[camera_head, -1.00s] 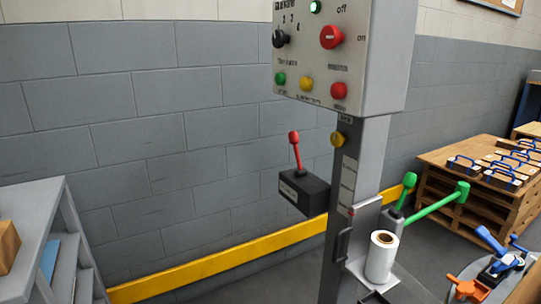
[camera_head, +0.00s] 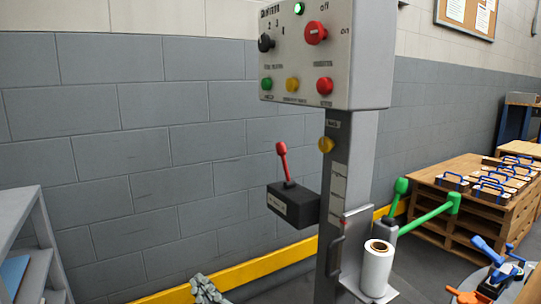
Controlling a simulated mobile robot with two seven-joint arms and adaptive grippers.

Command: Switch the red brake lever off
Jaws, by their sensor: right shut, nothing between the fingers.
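The red brake lever (camera_head: 282,160) stands up from a black box (camera_head: 292,205) on the left side of the grey post (camera_head: 337,180). It leans slightly to the left at its top, and its red knob is clear of everything. My right gripper (camera_head: 207,288) shows at the bottom edge, lower left of the black box and well apart from the lever. It is shut and empty, and only its front part is in view. My left gripper is not in view.
A control panel (camera_head: 310,60) with knobs and buttons tops the post. A green lever (camera_head: 430,214) and a white roll (camera_head: 377,268) sit at its right. A grey shelf (camera_head: 25,225) stands at left. A yellow rail (camera_head: 240,268) runs along the wall. Space left of the lever is free.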

